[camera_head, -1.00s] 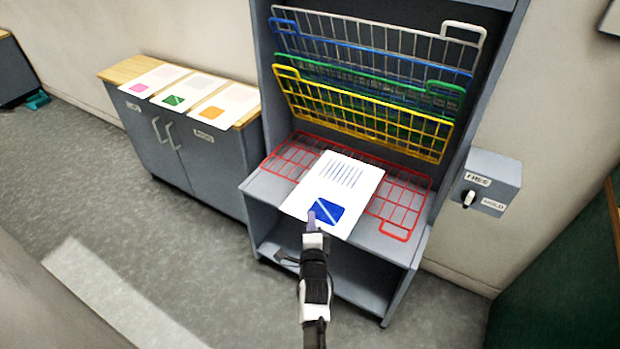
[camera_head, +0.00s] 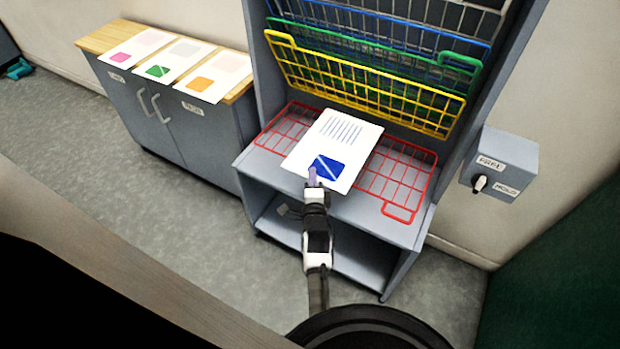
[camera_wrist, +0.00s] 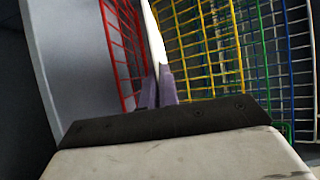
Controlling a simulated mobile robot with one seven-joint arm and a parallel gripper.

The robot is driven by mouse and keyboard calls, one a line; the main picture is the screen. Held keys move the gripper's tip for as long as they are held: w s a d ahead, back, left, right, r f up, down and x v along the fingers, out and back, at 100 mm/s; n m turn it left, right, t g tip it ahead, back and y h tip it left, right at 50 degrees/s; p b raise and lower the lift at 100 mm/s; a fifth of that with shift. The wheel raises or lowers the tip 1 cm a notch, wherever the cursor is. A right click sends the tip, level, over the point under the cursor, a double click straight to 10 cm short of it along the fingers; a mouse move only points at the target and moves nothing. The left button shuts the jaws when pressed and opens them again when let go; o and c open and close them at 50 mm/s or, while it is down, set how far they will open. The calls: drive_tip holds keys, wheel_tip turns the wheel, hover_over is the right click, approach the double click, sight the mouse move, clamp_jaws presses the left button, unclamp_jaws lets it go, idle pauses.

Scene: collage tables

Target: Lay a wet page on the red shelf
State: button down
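A white page with blue lines and a blue square (camera_head: 336,138) extends from my gripper (camera_head: 313,178) over the red shelf (camera_head: 398,178). My gripper's purple fingers (camera_wrist: 156,88) are shut on the page's near edge, beside the blue square. In the wrist view the page (camera_wrist: 152,38) is a thin white strip, seen edge-on, between the red shelf (camera_wrist: 122,45) and the yellow shelf (camera_wrist: 205,45). It looks apart from the red wires there; contact farther out cannot be told. The page hides the middle of the red shelf.
Yellow (camera_head: 370,92), green (camera_head: 462,62) and blue (camera_head: 478,45) wire shelves and a pale one (camera_head: 465,15) are tilted up above. Three pages (camera_head: 215,82) lie on a cabinet at left. A box with a lever (camera_head: 500,160), labelled FREE and HOLD, is at right.

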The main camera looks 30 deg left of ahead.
drive_tip(key=w+f+b, duration=0.2)
drive_tip(key=f+b, duration=0.1)
drive_tip(key=b, duration=0.1)
drive_tip(key=w+f+b, duration=0.1)
drive_tip(key=f+b, duration=0.1)
drive_tip(key=b, duration=0.3)
drive_tip(key=w+f+b, duration=0.2)
drive_tip(key=f+b, duration=0.1)
drive_tip(key=b, duration=0.1)
drive_tip(key=shift+w+d+f+b, duration=0.15)
drive_tip(key=shift+w+f+b, duration=0.15)
drive_tip(key=shift+w+b, duration=0.1)
drive_tip(key=c, duration=1.6)
unclamp_jaws()
drive_tip(key=shift+o, duration=0.3)
drive_tip(key=o, duration=0.8)
drive_tip(key=shift+f, duration=0.15)
